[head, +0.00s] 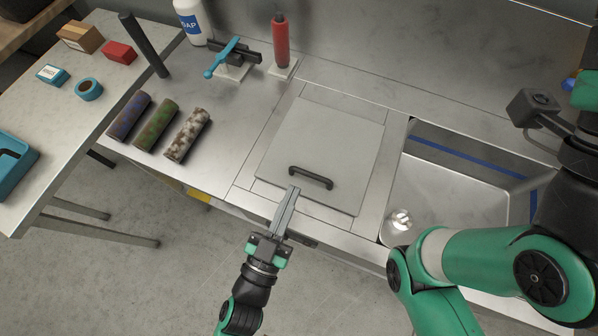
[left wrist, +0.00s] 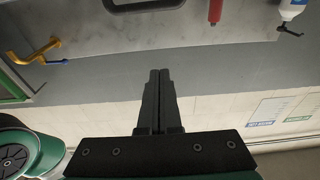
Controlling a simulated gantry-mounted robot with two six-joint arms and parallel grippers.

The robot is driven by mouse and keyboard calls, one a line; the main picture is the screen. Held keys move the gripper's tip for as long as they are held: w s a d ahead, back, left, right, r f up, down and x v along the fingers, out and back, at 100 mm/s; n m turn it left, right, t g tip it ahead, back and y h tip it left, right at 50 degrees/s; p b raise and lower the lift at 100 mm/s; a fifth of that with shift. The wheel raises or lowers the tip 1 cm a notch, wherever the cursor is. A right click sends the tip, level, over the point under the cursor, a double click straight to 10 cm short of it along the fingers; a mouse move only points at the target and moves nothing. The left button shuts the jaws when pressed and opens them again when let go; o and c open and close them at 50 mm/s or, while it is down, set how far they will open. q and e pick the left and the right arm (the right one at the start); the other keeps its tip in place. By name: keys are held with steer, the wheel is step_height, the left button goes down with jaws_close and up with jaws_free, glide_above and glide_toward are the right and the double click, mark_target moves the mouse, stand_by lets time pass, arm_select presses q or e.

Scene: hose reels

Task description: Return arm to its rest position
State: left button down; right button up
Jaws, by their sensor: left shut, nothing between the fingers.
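My left gripper (head: 293,190) is in the lower middle of the head view, its two fingers closed together with nothing between them. Its tips show just short of the black handle (head: 311,178) of the square grey lid (head: 325,140) in the counter. I cannot tell whether they touch the handle. In the left wrist view, my left gripper (left wrist: 158,74) also shows shut and empty, with the dark handle (left wrist: 143,6) at the top edge. My right arm (head: 470,255) shows folded at the right of the head view; its fingers are not seen.
A steel sink (head: 440,185) lies right of the lid. Three rolls, blue (head: 130,115), green (head: 156,124) and mottled (head: 187,134), lie on the counter left of it. A red cylinder (head: 281,42) and a blue-handled clamp (head: 228,58) stand behind. Open floor lies in front.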

arm_select(q)
steer(key=shift+s+a+f, duration=0.25)
steer(key=shift+s+f, duration=0.1)
steer(key=shift+s, duration=0.25)
arm_select(e)
steer(key=shift+f, duration=0.45)
